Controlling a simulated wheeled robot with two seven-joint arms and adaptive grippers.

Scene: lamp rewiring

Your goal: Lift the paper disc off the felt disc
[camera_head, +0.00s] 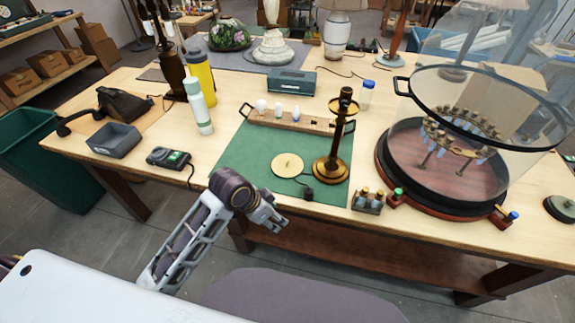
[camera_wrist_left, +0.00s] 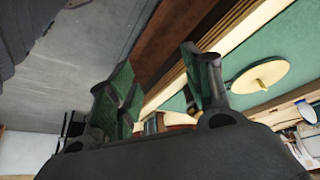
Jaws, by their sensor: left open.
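The paper disc (camera_head: 287,166) is cream, round and flat, with a small nub on top. It lies on the green mat (camera_head: 245,160) left of the brass lamp stand (camera_head: 332,150), and shows at the right of the left wrist view (camera_wrist_left: 258,78). I cannot make out a separate felt disc under it. My left gripper (camera_head: 272,217) is in front of the table's near edge, apart from the disc and nearer to me. In the left wrist view its two fingers (camera_wrist_left: 165,85) are spread with nothing between them. My right gripper is not in view.
A wooden holder with bulbs (camera_head: 290,119) stands at the mat's back edge. A small block with pegs (camera_head: 368,202) and a large glass-walled drum (camera_head: 445,150) stand to the right. A meter (camera_head: 169,158) and grey tray (camera_head: 114,140) stand left. A dark cord lies beside the disc.

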